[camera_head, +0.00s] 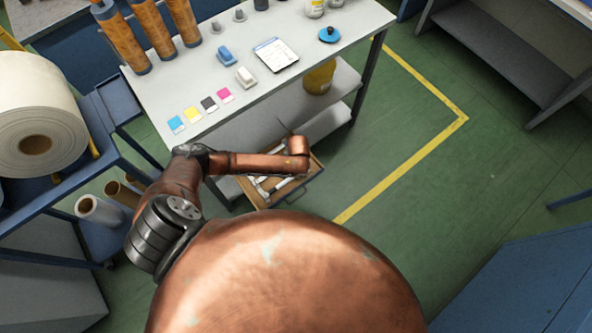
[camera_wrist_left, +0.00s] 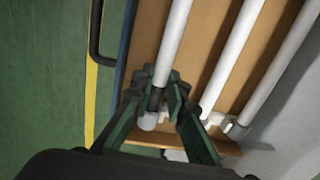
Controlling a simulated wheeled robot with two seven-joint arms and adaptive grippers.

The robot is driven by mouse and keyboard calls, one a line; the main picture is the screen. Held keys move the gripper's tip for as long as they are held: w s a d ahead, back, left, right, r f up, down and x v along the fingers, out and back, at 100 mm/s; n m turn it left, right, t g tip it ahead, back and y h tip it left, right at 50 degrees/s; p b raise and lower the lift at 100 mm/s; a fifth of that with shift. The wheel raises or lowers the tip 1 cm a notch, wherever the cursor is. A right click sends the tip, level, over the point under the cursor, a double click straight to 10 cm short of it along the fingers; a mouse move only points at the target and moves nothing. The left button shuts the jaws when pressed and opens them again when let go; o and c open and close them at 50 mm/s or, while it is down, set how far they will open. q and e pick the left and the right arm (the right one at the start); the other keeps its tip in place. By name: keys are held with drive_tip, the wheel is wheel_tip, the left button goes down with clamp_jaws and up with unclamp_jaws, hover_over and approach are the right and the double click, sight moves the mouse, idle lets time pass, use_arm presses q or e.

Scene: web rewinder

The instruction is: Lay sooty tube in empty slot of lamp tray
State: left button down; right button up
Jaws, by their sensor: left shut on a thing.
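In the left wrist view my left gripper (camera_wrist_left: 157,103) is shut on a pale tube (camera_wrist_left: 174,45) near its end. The tube has a dark sooty band between the fingers and a light cap below it. It lies along the left side of the lamp tray (camera_wrist_left: 210,50), roughly in line with two other white tubes (camera_wrist_left: 233,55) to its right. I cannot tell whether it touches the tray bed. In the head view the wooden tray (camera_head: 258,199) sits under my left arm, which hides the gripper and part of the tubes. My right gripper is not in view.
A notched support (camera_wrist_left: 208,120) crosses the tray's near end. A grey workbench (camera_head: 205,100) with ink bottles, rollers and colour cards stands beyond the tray. A blue cart with a white web roll (camera_head: 35,110) is at left. Green floor is clear at right.

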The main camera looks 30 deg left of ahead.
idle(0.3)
use_arm(q)
drive_tip(key=c, duration=1.8)
unclamp_jaws()
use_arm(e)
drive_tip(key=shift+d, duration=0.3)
use_arm(q)
drive_tip(key=r, duration=1.2)
drive_tip(key=shift+s+d, duration=0.1)
drive_tip(key=shift+d, duration=0.2)
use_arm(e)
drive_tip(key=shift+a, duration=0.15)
use_arm(q)
drive_tip(key=shift+s, duration=0.1)
